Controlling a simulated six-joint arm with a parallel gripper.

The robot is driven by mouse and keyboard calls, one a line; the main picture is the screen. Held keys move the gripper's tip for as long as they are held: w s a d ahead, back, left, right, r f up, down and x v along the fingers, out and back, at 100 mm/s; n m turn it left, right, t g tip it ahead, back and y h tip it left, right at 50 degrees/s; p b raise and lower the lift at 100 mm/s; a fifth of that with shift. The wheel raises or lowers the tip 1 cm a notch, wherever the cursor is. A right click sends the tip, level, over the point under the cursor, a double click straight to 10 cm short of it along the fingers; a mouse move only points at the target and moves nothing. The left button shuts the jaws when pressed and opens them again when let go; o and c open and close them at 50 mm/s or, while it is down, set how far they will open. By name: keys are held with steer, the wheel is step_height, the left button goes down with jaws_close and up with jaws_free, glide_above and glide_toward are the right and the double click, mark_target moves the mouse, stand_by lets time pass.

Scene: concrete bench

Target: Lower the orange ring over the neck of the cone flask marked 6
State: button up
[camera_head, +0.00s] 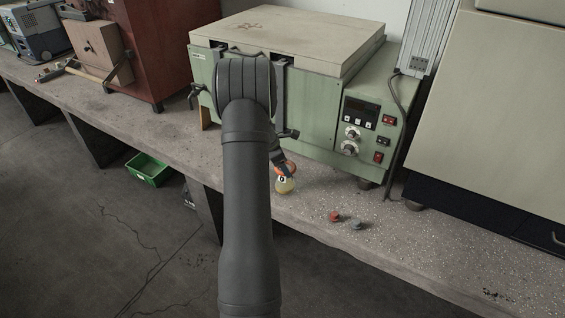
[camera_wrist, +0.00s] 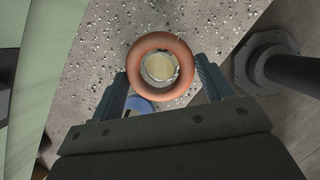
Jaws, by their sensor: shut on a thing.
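My gripper (camera_wrist: 161,72) is shut on the orange ring (camera_wrist: 134,66), with one finger on each side. In the wrist view, a round pale-yellow opening with a bright rim shows through the ring's hole, roughly centred. In the head view, the ring (camera_head: 291,166) is at the top of the small cone flask (camera_head: 286,187), which holds pale yellow and has a dark-marked white label; the digit is too small to read surely. The flask stands upright on the bench. I cannot tell whether the ring is above the neck or around it. My arm hides much of the gripper.
A blue round thing (camera_wrist: 142,103) shows partly beneath the ring, by the left finger. A green oven (camera_head: 310,110) stands close behind the flask. A small red piece (camera_head: 335,216) and a grey piece (camera_head: 357,224) lie to the right. The bench front edge is near.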

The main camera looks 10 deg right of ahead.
steer(key=shift+f, duration=0.95)
steer(key=o, duration=1.2)
steer(key=shift+c, duration=0.2)
steer(key=shift+o, duration=0.2)
steer(key=shift+r, duration=4.1)
steer(key=shift+f, duration=3.85)
steer(key=shift+r, duration=0.15)
